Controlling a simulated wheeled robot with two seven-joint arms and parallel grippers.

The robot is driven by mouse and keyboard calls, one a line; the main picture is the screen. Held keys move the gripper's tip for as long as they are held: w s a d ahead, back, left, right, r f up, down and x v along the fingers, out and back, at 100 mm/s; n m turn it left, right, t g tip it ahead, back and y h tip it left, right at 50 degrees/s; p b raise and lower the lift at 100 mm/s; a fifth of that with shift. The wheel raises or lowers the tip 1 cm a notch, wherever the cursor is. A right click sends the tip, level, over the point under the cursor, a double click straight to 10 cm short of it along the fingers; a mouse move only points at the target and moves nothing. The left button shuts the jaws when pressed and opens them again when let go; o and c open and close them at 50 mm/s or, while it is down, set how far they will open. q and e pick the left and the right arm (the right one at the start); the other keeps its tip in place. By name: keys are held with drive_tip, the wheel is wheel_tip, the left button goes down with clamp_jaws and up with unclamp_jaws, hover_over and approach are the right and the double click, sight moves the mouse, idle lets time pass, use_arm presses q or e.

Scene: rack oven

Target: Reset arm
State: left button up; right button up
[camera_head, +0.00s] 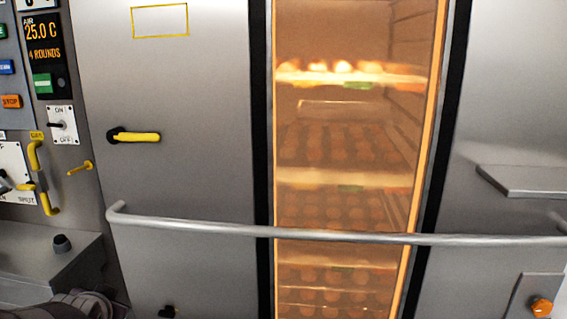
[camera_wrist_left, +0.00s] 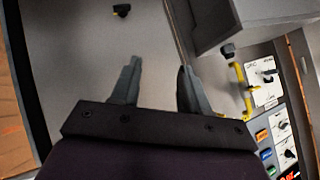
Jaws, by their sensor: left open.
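My left gripper (camera_wrist_left: 160,78) shows in the left wrist view with its two grey fingers apart and nothing between them. Behind the fingers is the plain grey metal of the oven front. In the head view only a dark part of my left arm shows at the bottom left corner, and its gripper is out of frame. My right gripper is in neither view. The rack oven door (camera_head: 190,185) is shut in the head view, with a yellow latch handle (camera_head: 138,137) and a long horizontal bar (camera_head: 330,234) across it.
The lit window (camera_head: 345,150) shows racks of round items inside. At the left are a control panel (camera_head: 43,52), an on/off switch (camera_head: 61,125) and yellow levers (camera_head: 38,170). A grey box ledge (camera_head: 45,250) juts out below. A grey shelf (camera_head: 530,181) and orange knob (camera_head: 541,307) are at right.

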use_arm(q)
drive_tip(key=s+d+f+n+g+h, duration=0.2)
drive_tip(key=s+d+f+g+h, duration=0.2)
drive_tip(key=s+d+f+g, duration=0.8)
drive_tip(key=s+d+r+t+p, duration=0.1)
drive_tip(key=d+r+t+p, duration=0.1)
drive_tip(key=r+p, duration=0.7)
drive_tip(key=s+d+r+t+p, duration=0.1)
drive_tip(key=d+r+p, duration=0.2)
drive_tip(key=r+p, duration=0.7)
drive_tip(key=shift+t+p, duration=0.4)
drive_tip(key=shift+p, duration=1.05)
drive_tip(key=shift+s+r, duration=0.1)
